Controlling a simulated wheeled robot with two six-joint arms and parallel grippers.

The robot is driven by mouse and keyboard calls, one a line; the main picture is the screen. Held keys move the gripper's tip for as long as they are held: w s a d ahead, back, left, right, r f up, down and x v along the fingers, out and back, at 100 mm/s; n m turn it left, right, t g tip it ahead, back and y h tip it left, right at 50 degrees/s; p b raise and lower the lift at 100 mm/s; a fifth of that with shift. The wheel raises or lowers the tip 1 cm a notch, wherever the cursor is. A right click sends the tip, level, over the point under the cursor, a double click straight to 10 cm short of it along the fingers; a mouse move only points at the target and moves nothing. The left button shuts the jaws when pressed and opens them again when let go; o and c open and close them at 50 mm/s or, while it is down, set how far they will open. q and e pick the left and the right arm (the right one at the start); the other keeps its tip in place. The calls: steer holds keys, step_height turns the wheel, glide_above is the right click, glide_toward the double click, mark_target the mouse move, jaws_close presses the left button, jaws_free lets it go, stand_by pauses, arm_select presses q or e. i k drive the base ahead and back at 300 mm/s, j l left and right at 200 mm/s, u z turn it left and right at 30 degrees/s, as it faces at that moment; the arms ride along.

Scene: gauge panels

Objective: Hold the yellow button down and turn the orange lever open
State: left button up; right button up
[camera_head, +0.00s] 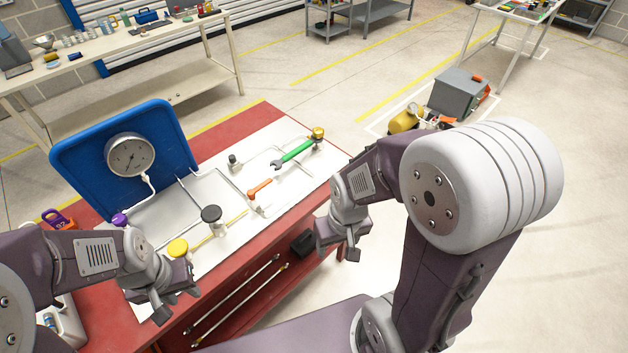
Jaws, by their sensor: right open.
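The yellow button (178,248) is a round cap on the white panel (215,262), just beyond my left gripper. My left gripper (176,302) is over the near left part of the panel, nearer to me than the button and apart from it in the picture. Whether its jaws are open or shut is unclear. The orange lever (260,187) is near the panel's middle, slanting up to the right. My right gripper (338,252) is open and empty, off the panel's right edge, well apart from the lever.
A gauge (130,154) is mounted on a blue board (72,160) at the back left. A black knob (211,214), a purple knob (119,219) and a green wrench-shaped handle (295,152) are also on the panel. The red bench (98,322) carries it.

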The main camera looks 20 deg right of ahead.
mark_target(250, 194)
steer(key=z, duration=0.15)
steer(key=u, duration=1)
steer(key=z, duration=1)
steer(key=l+u, duration=0.8)
steer(key=u, duration=0.2)
